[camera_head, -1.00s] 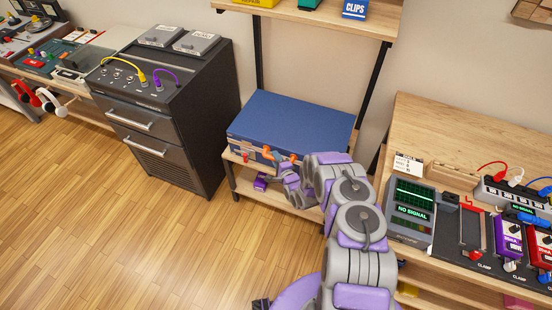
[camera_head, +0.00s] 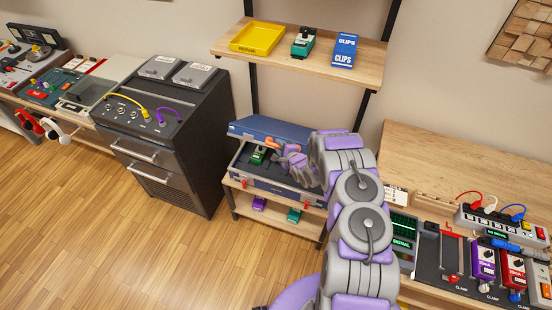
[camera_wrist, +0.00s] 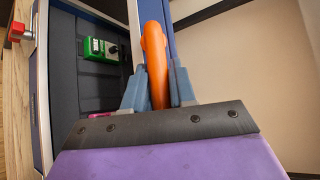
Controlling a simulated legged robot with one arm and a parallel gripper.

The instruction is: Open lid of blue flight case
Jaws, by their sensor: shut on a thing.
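The blue flight case (camera_head: 258,179) sits on a low wooden shelf unit. Its blue lid (camera_head: 272,127) is raised partway, tilted up at the front, with a dark gap below it. A green pedal (camera_head: 258,154) lies inside on the dark lining and also shows in the wrist view (camera_wrist: 101,49). My gripper (camera_head: 286,154) is at the lid's front edge. In the wrist view my gripper (camera_wrist: 158,88) is shut on the orange handle (camera_wrist: 153,50) of the lid. In the head view my arm hides the right part of the case.
A shelf (camera_head: 300,62) above holds a yellow tray (camera_head: 258,37), a green pedal (camera_head: 303,42) and a blue clips box (camera_head: 344,50). A dark cabinet (camera_head: 165,130) stands to the left, a wooden bench (camera_head: 440,165) to the right. Open floor lies in front.

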